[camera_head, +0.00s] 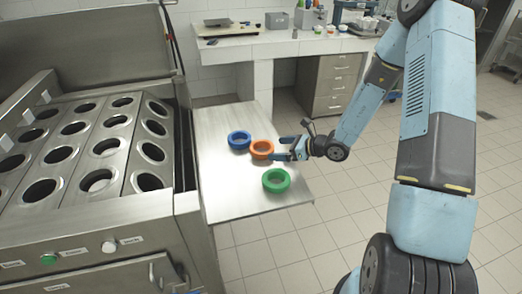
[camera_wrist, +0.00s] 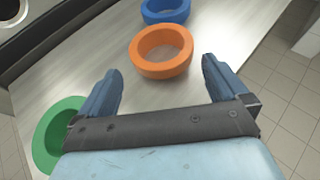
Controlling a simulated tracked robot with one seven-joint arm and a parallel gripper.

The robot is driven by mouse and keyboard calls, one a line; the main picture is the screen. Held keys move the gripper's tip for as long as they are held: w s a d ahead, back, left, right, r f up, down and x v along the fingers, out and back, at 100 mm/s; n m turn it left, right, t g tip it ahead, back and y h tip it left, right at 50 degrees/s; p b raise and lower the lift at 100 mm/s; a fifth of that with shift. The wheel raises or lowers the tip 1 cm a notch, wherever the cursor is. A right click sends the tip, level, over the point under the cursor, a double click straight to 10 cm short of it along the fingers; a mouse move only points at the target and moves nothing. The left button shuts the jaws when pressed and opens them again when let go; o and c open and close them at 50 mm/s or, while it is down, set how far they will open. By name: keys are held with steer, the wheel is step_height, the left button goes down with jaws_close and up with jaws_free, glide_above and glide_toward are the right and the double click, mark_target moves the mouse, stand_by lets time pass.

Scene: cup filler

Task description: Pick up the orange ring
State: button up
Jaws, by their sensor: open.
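The orange ring (camera_head: 262,149) lies flat on the metal side table between the blue ring and the green ring. In the wrist view the orange ring (camera_wrist: 161,51) is ahead of my fingertips, roughly centred between them and apart from both. My gripper (camera_head: 283,148) is open and empty, close to the right side of the orange ring in the head view. Both fingers of my gripper (camera_wrist: 160,82) show in the wrist view, spread wider than the ring. The blue ring (camera_head: 240,140) is just behind the orange one. The green ring (camera_head: 276,180) is in front of it.
The metal side table (camera_head: 220,189) has clear surface left of the rings. The cup filler machine (camera_head: 95,195), with rows of round holes, stands along its left side. A white counter (camera_head: 285,43) with several small items is at the back. Tiled floor lies open to the right.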

steer(key=shift+r+x, duration=0.15)
steer(key=shift+x, duration=1.2)
steer(key=shift+r+x, duration=0.15)
steer(key=shift+x, duration=1.15)
steer(key=shift+w, duration=0.15)
steer(key=c, duration=0.7)
